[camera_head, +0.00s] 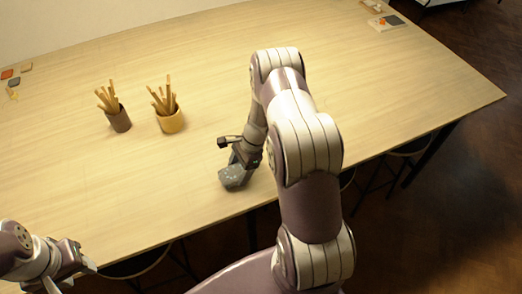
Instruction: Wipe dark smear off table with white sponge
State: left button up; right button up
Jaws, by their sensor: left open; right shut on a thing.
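My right gripper (238,160) is low over the table (180,60), near its front edge, and is shut on the sponge (235,178). The sponge looks greyish and speckled here rather than clean white, and my gripper hides part of it. It is at or just above the tabletop; I cannot tell if it touches. I see no dark smear on the bare wood; any mark under the sponge or behind my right arm is hidden. My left gripper (80,271) is open and empty at the lower left, by the table's front edge.
A dark cup (120,121) and a tan cup (171,123), both holding wooden tools, stand left of my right arm. Small coloured tiles (14,82) lie at the far left. A board with a dark square (394,20) lies at the far right. Stools stand under the front edge.

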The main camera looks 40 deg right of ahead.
notch_tip(320, 180, up, 2)
jog(key=shift+r+p, duration=0.15)
jog(key=shift+p, duration=0.15)
jog(key=shift+w+d+r+p, duration=0.1)
jog(key=shift+w+r+p, duration=0.05)
jog(key=shift+r+p, duration=0.3)
jog(key=shift+w+d+r+p, duration=0.1)
jog(key=shift+w+r+p, duration=0.05)
jog(key=shift+r+p, duration=0.3)
notch_tip(320, 180, up, 2)
jog(key=shift+s+a+r+p, duration=0.15)
jog(key=shift+r+p, duration=0.1)
jog(key=shift+p, duration=0.65)
jog(key=shift+r+p, duration=0.35)
jog(key=shift+r, duration=0.1)
jog(key=shift+f, duration=0.1)
